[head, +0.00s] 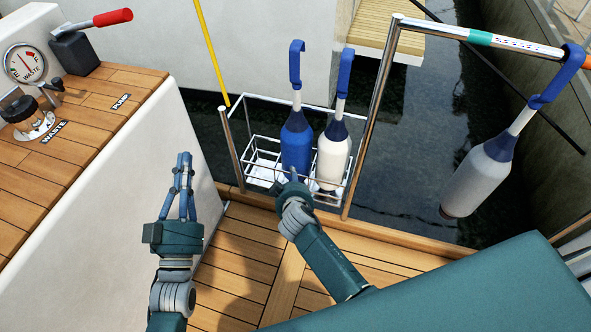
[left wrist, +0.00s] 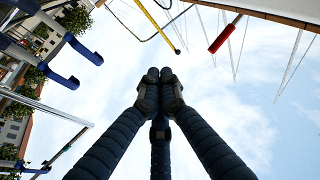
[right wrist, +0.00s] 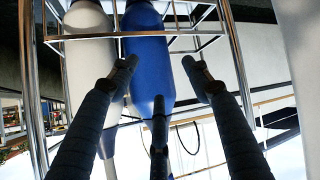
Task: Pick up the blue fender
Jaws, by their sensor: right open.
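The blue fender (head: 296,143) stands upright in a wire rack, with a white neck and a blue strap looped at its top. It also shows in the right wrist view (right wrist: 148,70). My right gripper (head: 292,176) is at the front of the rack, low in front of the blue fender. In the right wrist view its open fingers (right wrist: 162,72) appear on either side of the fender; I cannot tell whether they touch it. My left gripper (head: 184,158) is over the deck to the left, empty, its fingertips together in the left wrist view (left wrist: 160,75).
A white fender (head: 333,157) stands right beside the blue one in the metal rack (head: 238,150). Another pale fender (head: 478,180) hangs from the rail at right. A white cockpit side with teak top (head: 105,115) stands at left. Water lies beyond the rack.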

